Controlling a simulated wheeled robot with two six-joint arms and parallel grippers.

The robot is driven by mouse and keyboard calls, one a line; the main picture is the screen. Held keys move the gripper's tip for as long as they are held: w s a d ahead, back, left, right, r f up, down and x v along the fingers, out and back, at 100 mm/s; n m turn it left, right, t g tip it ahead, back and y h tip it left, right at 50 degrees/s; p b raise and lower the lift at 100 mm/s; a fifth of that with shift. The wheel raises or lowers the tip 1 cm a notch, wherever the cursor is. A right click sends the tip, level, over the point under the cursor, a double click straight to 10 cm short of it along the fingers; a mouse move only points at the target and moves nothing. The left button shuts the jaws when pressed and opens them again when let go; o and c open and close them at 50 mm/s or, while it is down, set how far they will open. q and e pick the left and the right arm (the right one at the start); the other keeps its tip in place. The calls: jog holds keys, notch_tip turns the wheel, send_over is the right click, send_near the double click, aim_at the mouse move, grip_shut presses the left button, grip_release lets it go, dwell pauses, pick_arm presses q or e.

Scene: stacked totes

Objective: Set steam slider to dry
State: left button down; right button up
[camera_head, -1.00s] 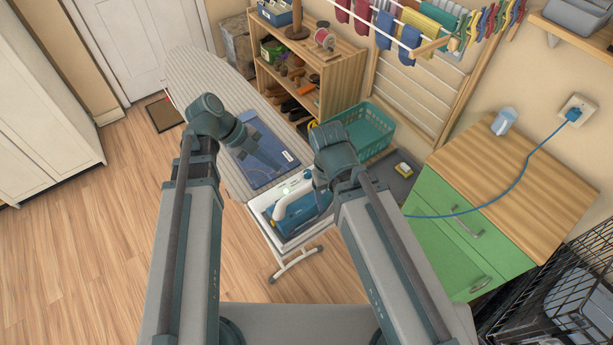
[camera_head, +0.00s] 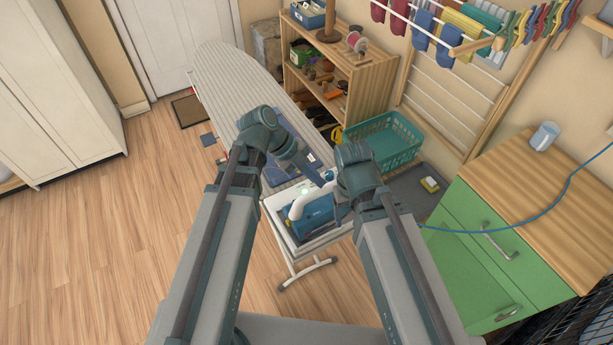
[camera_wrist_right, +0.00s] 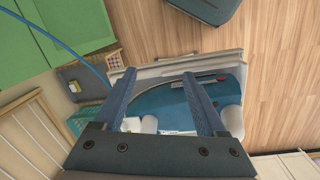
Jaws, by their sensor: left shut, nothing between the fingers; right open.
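A blue iron (camera_head: 314,218) with a white handle (camera_head: 300,205) lies on a white rest at the near end of the ironing board. In the right wrist view, its blue body (camera_wrist_right: 168,100) lies below and between my right fingers, with a dark slot and a small red part (camera_wrist_right: 207,78) on the body; I cannot tell the slider's setting. My right gripper (camera_wrist_right: 158,77) is open; in the head view it is mostly hidden behind its wrist, beside the iron.
The striped ironing board (camera_head: 225,75) bears a folded blue cloth (camera_head: 276,172), partly behind my left arm. A teal basket (camera_head: 390,145) and wooden shelf (camera_head: 372,72) stand behind. A green cabinet (camera_head: 470,235) is at right, with a blue cord (camera_head: 520,223) crossing it. Floor at left is clear.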

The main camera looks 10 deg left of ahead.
pick_arm(q)
jog(key=shift+w+d+p, duration=0.4)
jog(key=shift+w+d, duration=0.35)
jog(key=shift+d, duration=0.35)
jog(key=shift+w+d, duration=0.45)
jog(key=shift+d, duration=0.2)
jog(key=shift+w+d, duration=0.6)
jog(key=shift+d, duration=0.2)
jog(key=shift+s, duration=0.1)
